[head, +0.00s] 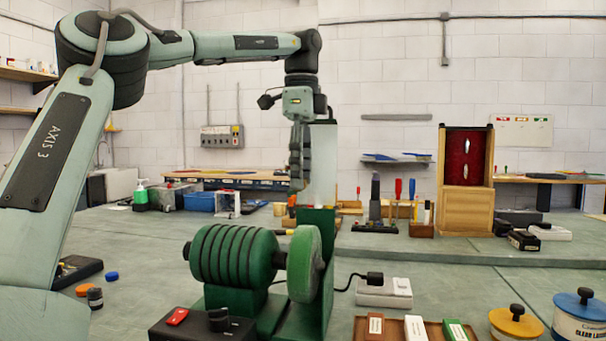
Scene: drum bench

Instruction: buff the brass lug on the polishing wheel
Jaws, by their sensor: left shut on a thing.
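The green polishing machine stands on the bench at the front centre, with a ribbed motor body (235,255) and a round buffing wheel (305,264) on its right side. My left gripper (297,184) hangs down above and behind the wheel, fingers pointing down. It is shut on a small brass-coloured piece, the brass lug (292,200), mostly hidden between the fingertips. The lug appears above the wheel's top edge with a gap in the picture; their depth apart is hard to tell. My right gripper is not in view.
A black switch box (204,324) with a red switch sits in front of the machine. To the right are a white power block (384,293), a brown tray (390,323) of coloured bars, a yellow-lidded tin (516,322) and a blue-lidded tin (581,305). A wooden cabinet (466,210) stands behind.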

